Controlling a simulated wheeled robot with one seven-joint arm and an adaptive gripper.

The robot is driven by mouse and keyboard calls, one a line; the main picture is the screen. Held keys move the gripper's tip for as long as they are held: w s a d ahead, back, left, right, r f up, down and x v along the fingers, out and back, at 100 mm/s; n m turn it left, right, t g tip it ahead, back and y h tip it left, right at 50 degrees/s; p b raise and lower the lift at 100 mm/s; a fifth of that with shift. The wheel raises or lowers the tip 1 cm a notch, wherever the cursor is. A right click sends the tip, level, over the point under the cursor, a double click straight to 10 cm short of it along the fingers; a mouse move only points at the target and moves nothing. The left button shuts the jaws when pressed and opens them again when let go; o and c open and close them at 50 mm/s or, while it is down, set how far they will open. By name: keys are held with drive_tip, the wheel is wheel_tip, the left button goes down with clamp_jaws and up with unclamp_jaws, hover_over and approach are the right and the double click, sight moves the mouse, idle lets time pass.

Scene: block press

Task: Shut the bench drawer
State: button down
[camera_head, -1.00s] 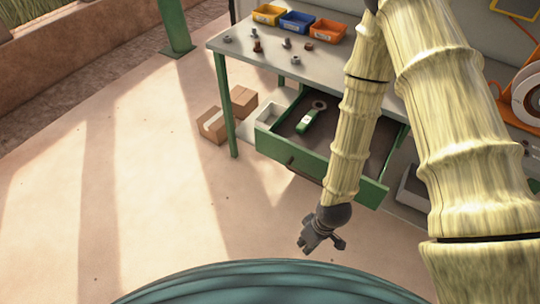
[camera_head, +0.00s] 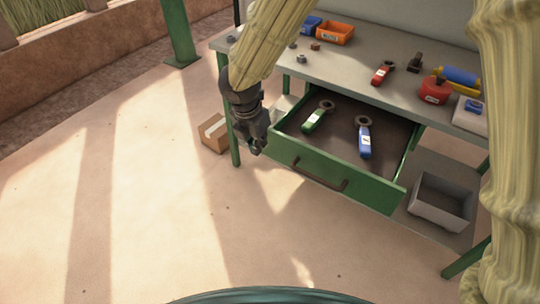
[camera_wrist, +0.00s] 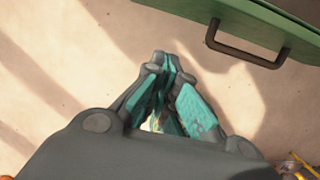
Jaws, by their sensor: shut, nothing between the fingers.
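The green bench drawer (camera_head: 292,173) is pulled out under the grey workbench. Its dark handle (camera_head: 319,177) is on the front panel. In the wrist view my gripper (camera_wrist: 165,58) is shut and empty. There the drawer front (camera_wrist: 262,22) crosses the top right with its handle (camera_wrist: 243,45), apart from the fingertips.
The bench top (camera_head: 340,75) holds an orange bin (camera_head: 331,33), a red-handled tool (camera_head: 382,73), a red container (camera_head: 434,90) and loose hardware. A grey bin (camera_head: 441,203) stands on the lower shelf. A cardboard box (camera_head: 213,132) is left of the bench leg. The floor in front is clear.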

sight(271, 151)
drive_tip(key=shift+w+d+f, duration=0.6)
drive_tip(key=shift+w+f, duration=0.35)
drive_tip(key=shift+f, duration=0.6)
drive_tip(key=shift+w+d+f, duration=0.55)
drive_tip(key=shift+w+f, duration=0.35)
drive_tip(key=shift+f, duration=0.65)
drive_tip(key=shift+w+d+f, duration=0.6)
drive_tip(key=shift+w+f, duration=0.35)
drive_tip(key=shift+f, duration=0.6)
